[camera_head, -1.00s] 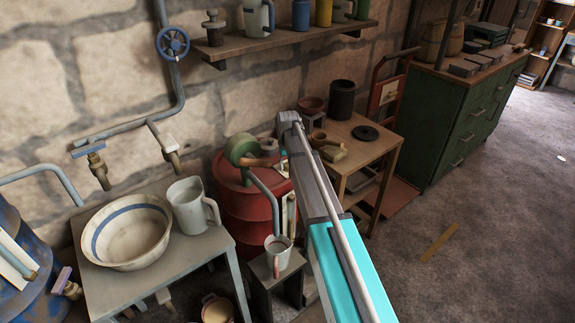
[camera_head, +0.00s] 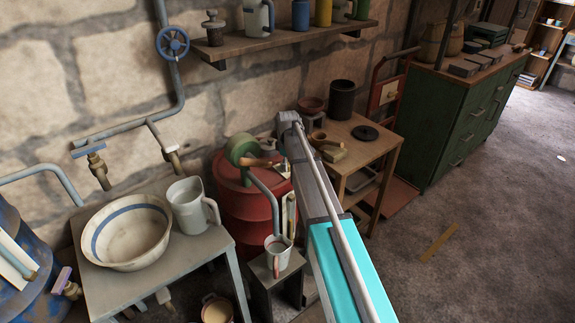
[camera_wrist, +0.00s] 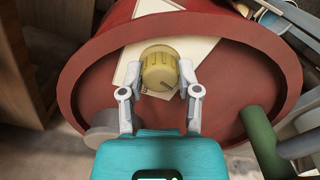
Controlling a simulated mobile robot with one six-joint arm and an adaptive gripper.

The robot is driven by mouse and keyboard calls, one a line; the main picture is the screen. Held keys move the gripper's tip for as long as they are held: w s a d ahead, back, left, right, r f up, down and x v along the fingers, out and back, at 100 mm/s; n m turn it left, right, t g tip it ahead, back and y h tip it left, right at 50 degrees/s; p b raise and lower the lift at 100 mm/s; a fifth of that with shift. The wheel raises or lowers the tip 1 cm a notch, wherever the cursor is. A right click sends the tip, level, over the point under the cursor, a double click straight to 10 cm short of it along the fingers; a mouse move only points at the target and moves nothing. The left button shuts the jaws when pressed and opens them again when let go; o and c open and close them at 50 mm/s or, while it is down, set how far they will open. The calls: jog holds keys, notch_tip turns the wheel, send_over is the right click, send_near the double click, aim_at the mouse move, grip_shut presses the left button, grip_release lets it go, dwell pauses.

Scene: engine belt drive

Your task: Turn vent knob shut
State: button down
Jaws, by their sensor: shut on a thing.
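The vent knob (camera_wrist: 159,70) is a ribbed yellow cap with a dark mark on its face, seen in the wrist view. It sits at the top of the red drum (camera_wrist: 90,80), with pale sheets (camera_wrist: 195,48) behind it. My gripper (camera_wrist: 159,68) has one finger on each side of the knob and is shut on it. The red drum also shows in the head view (camera_head: 240,202), beside the grey table. There, my arm hides the knob and my gripper.
A green pump (camera_head: 240,148) with a bent grey pipe stands on the drum. A measuring jug (camera_head: 277,250) is under its outlet. A wooden table (camera_head: 365,140) with pots is at the right. A bowl (camera_head: 125,235) and a pitcher (camera_head: 188,205) stand on the left table.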

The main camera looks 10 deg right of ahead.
jog(key=shift+n, duration=1.6)
jog(key=shift+c, duration=1.5)
grip_release()
jog(key=shift+m, duration=0.4)
